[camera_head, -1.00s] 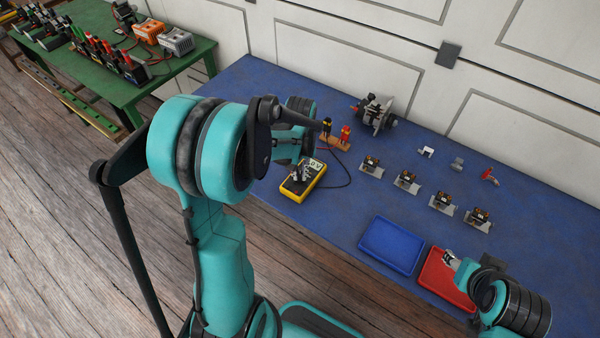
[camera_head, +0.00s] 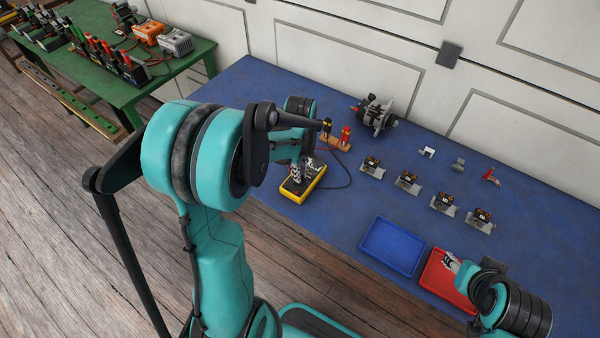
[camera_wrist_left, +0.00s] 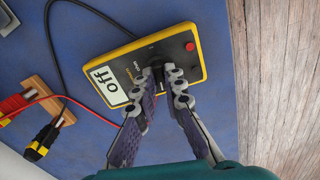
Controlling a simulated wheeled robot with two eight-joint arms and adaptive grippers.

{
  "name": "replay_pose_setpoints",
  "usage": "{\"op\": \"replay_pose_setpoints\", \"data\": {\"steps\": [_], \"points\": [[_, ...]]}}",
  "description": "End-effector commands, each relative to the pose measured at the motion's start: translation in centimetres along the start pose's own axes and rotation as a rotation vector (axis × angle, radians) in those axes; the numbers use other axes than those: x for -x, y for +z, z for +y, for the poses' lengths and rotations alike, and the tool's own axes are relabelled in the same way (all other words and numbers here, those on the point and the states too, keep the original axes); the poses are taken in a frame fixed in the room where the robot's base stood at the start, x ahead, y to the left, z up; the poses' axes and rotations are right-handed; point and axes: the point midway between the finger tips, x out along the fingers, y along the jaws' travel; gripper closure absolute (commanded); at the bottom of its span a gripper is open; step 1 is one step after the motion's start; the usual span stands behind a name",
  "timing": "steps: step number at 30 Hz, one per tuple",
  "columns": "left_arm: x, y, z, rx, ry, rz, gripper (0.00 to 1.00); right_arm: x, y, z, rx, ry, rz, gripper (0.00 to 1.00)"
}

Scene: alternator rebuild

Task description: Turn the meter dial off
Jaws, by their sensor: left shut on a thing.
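The yellow meter (camera_head: 317,183) lies on the blue bench top. It also shows in the left wrist view (camera_wrist_left: 197,50), where its display (camera_wrist_left: 104,82) reads "OFF". My left gripper (camera_wrist_left: 163,74) is over the meter's face, shut on the dark dial (camera_wrist_left: 157,68), which its fingertips mostly hide. In the head view the left gripper (camera_head: 298,174) covers part of the meter's face. My right gripper (camera_head: 453,263) is over the red tray (camera_head: 439,283), small and partly hidden by its own arm, so its opening cannot be told.
Red and black leads run from the meter to plugs on a wooden block (camera_head: 339,143). An alternator part (camera_head: 373,115) stands behind. Several small parts on plates (camera_head: 408,181) lie to the right. A blue tray (camera_head: 392,247) sits near the front edge.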

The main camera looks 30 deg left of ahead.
Motion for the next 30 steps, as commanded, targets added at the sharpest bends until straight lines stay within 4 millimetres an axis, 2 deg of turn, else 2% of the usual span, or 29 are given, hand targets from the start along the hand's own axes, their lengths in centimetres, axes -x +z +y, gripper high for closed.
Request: {"op": "replay_pose_setpoints", "data": {"steps": [9, 26, 27, 29, 30], "points": [[0.00, 0.00, 0.00, 0.130, 0.000, 0.000, 1.00, -0.09, 0.06, 0.00, 0.000, 0.000, 0.000, 0.54], [0.01, -0.01, 0.00, 0.160, 0.000, 0.000, 1.00, -0.10, 0.07, 0.00, 0.000, 0.000, 0.000, 0.54], [0.01, -0.01, 0.00, 0.159, 0.000, 0.000, 0.85, -0.10, 0.07, 0.00, 0.000, 0.000, 0.000, 0.54], [0.01, -0.01, 0.00, 0.159, 0.000, 0.000, 0.69, -0.10, 0.07, 0.00, 0.000, 0.000, 0.000, 0.54], [0.01, -0.01, 0.00, 0.159, 0.000, 0.000, 0.69, -0.10, 0.07, 0.00, 0.000, 0.000, 0.000, 0.54]]}}
